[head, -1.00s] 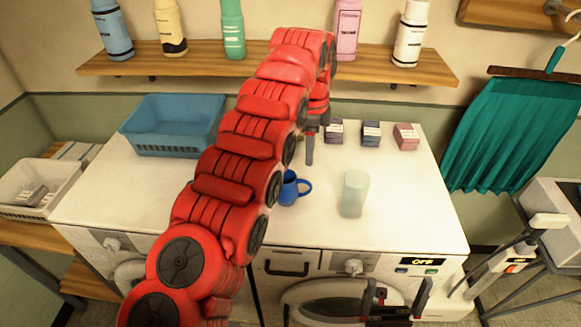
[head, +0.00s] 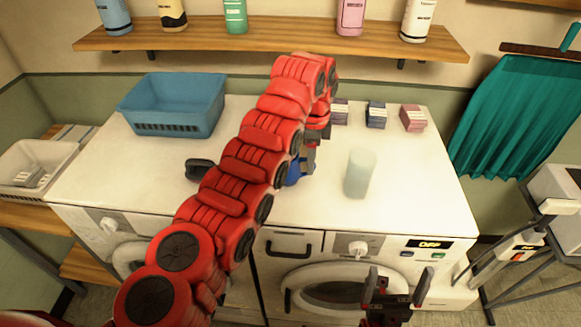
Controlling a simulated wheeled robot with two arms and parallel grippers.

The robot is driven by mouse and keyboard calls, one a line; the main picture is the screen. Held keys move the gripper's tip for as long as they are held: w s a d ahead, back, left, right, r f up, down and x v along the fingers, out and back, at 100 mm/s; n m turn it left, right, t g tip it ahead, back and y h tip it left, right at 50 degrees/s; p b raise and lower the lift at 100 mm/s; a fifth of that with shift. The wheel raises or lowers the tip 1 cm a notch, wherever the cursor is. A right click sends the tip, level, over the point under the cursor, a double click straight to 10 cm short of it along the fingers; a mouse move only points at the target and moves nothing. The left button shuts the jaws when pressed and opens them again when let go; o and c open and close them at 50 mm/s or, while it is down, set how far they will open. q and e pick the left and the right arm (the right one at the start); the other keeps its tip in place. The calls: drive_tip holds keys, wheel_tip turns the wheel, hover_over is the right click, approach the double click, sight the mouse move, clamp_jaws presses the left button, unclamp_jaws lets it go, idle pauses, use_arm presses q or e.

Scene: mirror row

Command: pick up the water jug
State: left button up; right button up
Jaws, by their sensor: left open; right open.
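A blue mug-like vessel (head: 293,174) stands on the white machine top, mostly hidden behind my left arm and gripper. A pale translucent cylinder (head: 360,172) stands upright to its right. I cannot tell which of these, if either, is the water jug. My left gripper (head: 309,158) points down at the blue vessel, overlapping it in the picture; whether it touches is unclear. It is open, its fingers partly hidden. My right gripper (head: 397,290) is open and empty, low in front of the right machine.
A dark object (head: 199,169) lies left of my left arm, partly hidden. A blue basket (head: 174,105) stands at the back left. Small boxes (head: 376,115) line the back right. A wooden shelf (head: 270,34) with bottles hangs above.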

use_arm(q)
drive_tip(key=shift+w+f, duration=0.1)
drive_tip(key=shift+f, duration=0.8)
wheel_tip(320, 180, down, 3)
drive_tip(key=p, duration=0.2)
drive_tip(key=shift+w+a+f+p, duration=0.1)
drive_tip(key=shift+w+p, duration=0.05)
drive_tip(key=shift+p, duration=0.25)
drive_tip(key=shift+f, duration=0.25)
clamp_jaws()
